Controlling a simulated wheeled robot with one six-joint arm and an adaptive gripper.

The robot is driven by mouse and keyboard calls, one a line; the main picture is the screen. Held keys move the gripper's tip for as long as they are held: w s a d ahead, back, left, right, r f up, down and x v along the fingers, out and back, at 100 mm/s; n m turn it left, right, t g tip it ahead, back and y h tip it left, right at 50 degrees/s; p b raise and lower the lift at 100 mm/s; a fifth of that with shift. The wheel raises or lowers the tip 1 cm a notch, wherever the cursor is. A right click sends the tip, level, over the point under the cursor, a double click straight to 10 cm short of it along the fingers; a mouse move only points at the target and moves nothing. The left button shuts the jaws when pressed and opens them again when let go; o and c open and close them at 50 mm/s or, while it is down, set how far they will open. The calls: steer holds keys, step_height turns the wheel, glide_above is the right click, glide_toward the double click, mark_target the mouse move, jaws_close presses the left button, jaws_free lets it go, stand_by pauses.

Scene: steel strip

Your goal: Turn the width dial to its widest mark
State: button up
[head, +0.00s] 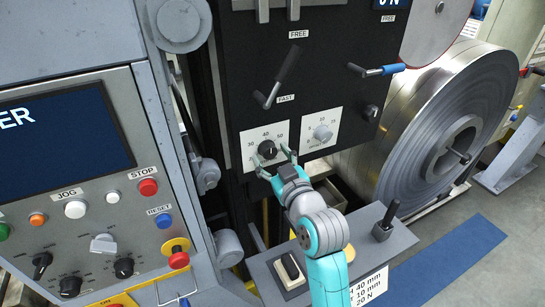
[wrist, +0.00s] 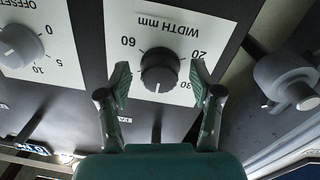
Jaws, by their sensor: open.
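The width dial is a black round knob (head: 267,149) on a white plate in the black panel. In the wrist view the dial (wrist: 160,70) sits mid-frame under the upside-down label "WIDTH mm", with 60 at its left and 20 and 30 at its right. Its pointer direction is too small to read surely. My gripper (head: 273,160) is open in front of the dial. In the wrist view its fingers (wrist: 160,82) stand on either side of the knob, with gaps showing; I see no grip on it.
A grey offset dial (head: 322,132) sits right of the width plate. Above are a black lever (head: 278,80) and a blue-handled lever (head: 378,70). A grey box with a joystick (head: 386,220) stands below right. A button console (head: 90,210) fills the left; a steel coil (head: 440,130) stands right.

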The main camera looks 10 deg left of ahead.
steer(key=c, duration=1.1)
steer(key=shift+c, duration=0.2)
steer(key=shift+m, duration=0.3)
steer(key=m, duration=0.5)
steer(key=shift+s+r, duration=0.1)
steer(key=m, duration=0.6)
steer(key=shift+a+r+m, duration=0.1)
steer(key=shift+m, duration=0.2)
steer(key=m, duration=0.5)
steer(key=shift+r+g, duration=0.1)
steer(key=shift+g, duration=0.2)
steer(key=m, duration=0.5)
steer(key=shift+m, duration=0.4)
